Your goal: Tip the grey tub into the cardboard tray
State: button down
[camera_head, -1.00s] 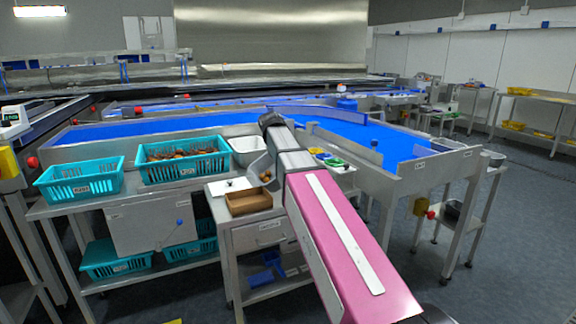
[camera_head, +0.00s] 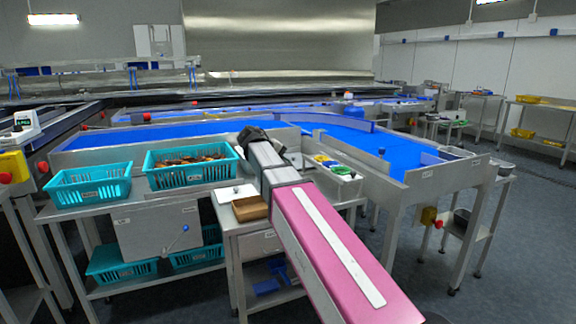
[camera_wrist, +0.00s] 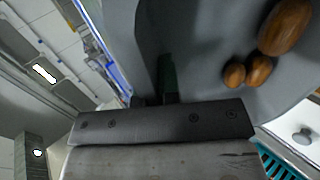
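The cardboard tray (camera_head: 250,208) is a small open brown box on the steel side table, just left of my arm in the head view. The grey tub (camera_wrist: 215,45) fills the upper part of the wrist view, tilted there, with several brown dates (camera_wrist: 285,25) against its inner surface. My gripper (camera_wrist: 166,78) has a dark finger lying against the tub and appears shut on its wall; the other finger is hidden. In the head view my gripper (camera_head: 252,135) shows as a dark end beyond the tray, and my arm hides the tub.
Two turquoise baskets (camera_head: 90,187) stand left on the steel table, the right one (camera_head: 190,168) holding dates. A white sheet (camera_head: 237,194) lies behind the tray. A blue conveyor (camera_head: 170,131) runs behind. Small coloured dishes (camera_head: 330,163) sit right of my arm.

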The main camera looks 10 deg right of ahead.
jog(key=s+a+t+h, duration=0.2)
jog(key=a+h, duration=0.5)
jog(key=s+a+f+t+h, duration=0.1)
jog(key=s+a+t+h, duration=0.1)
jog(key=a+h, duration=0.5)
jog(key=shift+s+a+f, duration=0.15)
jog(key=shift+s+a, duration=0.1)
jog(key=shift+a, duration=0.5)
dwell(1.5)
dwell(1.2)
jog(key=shift+r, duration=2.5)
